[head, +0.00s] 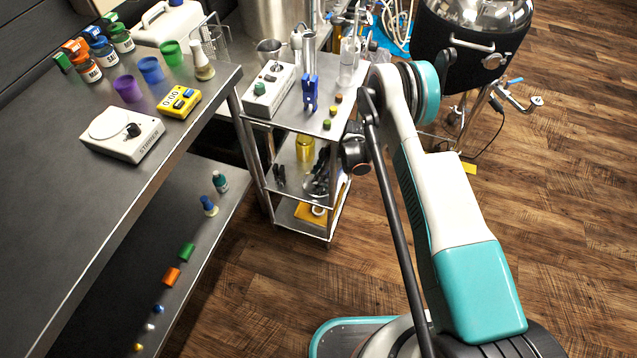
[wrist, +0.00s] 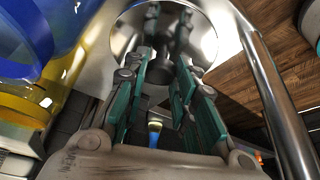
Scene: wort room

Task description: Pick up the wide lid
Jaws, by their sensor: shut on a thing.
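The wide lid (wrist: 203,38) is a shiny, mirror-like round metal disc at the top centre of the wrist view. My gripper (wrist: 162,78), with teal-and-grey fingers, reaches to it and is shut on it, at a dark, short knob-like part between the fingertips. The fingers and their reflection hide much of the lid. In the head view the lid shows small and shiny (head: 316,186) on the middle shelf of the steel cart, with my dark fingers above it. Whether it touches the shelf cannot be told.
The cart (head: 271,205) has corner posts, one close on the right in the wrist view (wrist: 270,85). A gold cylinder (head: 304,148) stands beside my gripper. The cart's top holds a grey device (head: 268,92) and a blue rack (head: 310,92). Open floor lies right.

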